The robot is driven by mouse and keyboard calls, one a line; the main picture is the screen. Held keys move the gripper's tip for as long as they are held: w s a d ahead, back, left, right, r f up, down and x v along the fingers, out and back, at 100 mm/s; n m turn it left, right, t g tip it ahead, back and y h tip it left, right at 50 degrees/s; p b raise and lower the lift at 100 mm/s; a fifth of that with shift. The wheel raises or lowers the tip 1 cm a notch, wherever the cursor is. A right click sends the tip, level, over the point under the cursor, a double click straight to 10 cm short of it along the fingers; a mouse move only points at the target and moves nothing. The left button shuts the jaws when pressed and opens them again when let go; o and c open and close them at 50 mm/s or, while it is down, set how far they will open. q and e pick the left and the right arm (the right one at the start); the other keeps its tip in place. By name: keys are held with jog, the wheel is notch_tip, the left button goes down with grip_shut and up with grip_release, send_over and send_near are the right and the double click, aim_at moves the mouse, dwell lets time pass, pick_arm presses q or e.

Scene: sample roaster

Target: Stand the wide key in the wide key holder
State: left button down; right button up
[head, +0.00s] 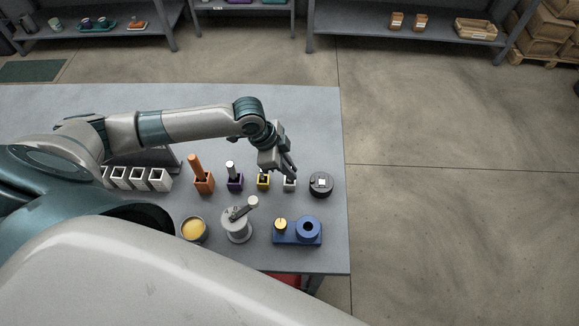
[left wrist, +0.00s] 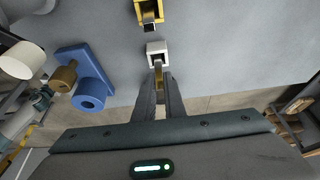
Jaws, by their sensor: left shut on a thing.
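My left gripper (head: 289,174) is at a small white square holder (head: 289,185) near the right end of the row on the table. In the left wrist view its fingers (left wrist: 158,78) are shut on a narrow tan key (left wrist: 158,70), right at the near edge of the white holder (left wrist: 157,47). I take these as the wide key and its holder, but no label confirms it. The fingers hide much of the key. I cannot tell how far it is inside the holder. My right gripper is not in view.
Left of the white holder stand a yellow holder (head: 263,184), a purple holder (head: 235,184) and an orange holder (head: 204,185), each with something in it. A round black device (head: 321,184) is close on the right. A blue fixture (head: 297,238) stands in front.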

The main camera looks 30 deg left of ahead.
pick_arm(q)
jog(key=shift+f+b, duration=0.4)
jog(key=shift+f, duration=0.6)
jog(key=c, duration=1.7)
grip_release()
jog(key=shift+c, duration=0.2)
jog(key=shift+r, duration=0.1)
jog(key=shift+a+r, duration=0.2)
jog(key=shift+r, duration=0.25)
jog(key=b+v, duration=0.4)
jog(key=v, duration=1.2)
jog(key=shift+r, duration=0.15)
jog(key=shift+s, duration=0.1)
